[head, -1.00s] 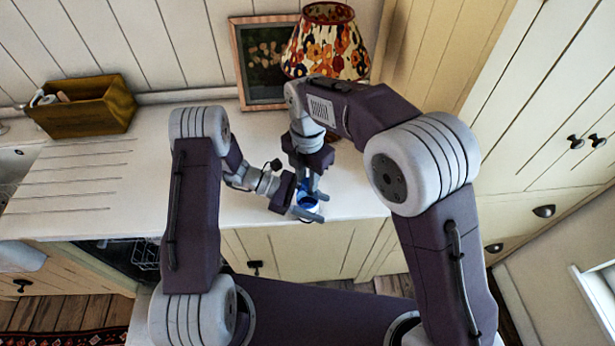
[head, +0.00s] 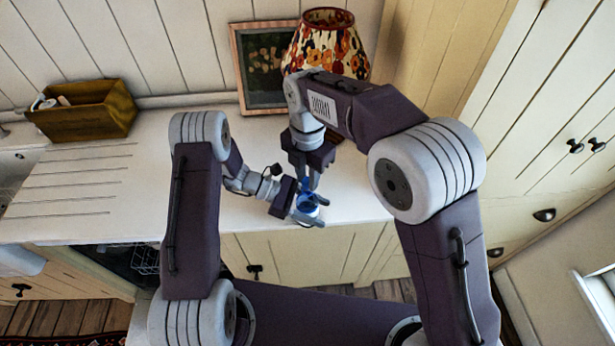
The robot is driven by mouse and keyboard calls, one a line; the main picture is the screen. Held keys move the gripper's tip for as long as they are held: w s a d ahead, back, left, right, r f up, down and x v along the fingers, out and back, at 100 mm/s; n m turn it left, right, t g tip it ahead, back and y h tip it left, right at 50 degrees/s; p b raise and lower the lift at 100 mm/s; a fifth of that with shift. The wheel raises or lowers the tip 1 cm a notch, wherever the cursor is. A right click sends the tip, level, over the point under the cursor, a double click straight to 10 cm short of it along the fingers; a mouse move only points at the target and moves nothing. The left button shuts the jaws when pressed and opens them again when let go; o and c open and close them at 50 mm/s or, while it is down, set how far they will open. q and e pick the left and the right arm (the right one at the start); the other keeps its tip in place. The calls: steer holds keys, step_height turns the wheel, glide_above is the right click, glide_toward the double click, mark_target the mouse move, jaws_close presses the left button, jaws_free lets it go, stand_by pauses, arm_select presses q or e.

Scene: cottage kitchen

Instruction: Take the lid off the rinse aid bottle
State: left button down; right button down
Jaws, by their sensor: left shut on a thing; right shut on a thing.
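The rinse aid bottle (head: 307,203), small and blue and white, is near the counter's front edge, partly hidden by my grippers. My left gripper (head: 308,211) reaches in from the left, its fingers shut around the bottle from the side. My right gripper (head: 311,184) points down from above, just over the bottle, with its fingers shut on the lid, which shows only as a bit of blue between them. The lid is too small and covered to tell whether it is clear of the bottle's neck.
A floral lamp (head: 327,45) and a framed picture (head: 262,68) stand behind my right arm. A wooden box (head: 82,112) stands at the back left. The ribbed white counter (head: 95,185) is clear to the left. Tall cupboards rise on the right.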

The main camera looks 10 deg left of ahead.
mark_target(307, 181)
steer(key=shift+r, duration=2.05)
arm_select(q)
steer(key=shift+w, duration=0.1)
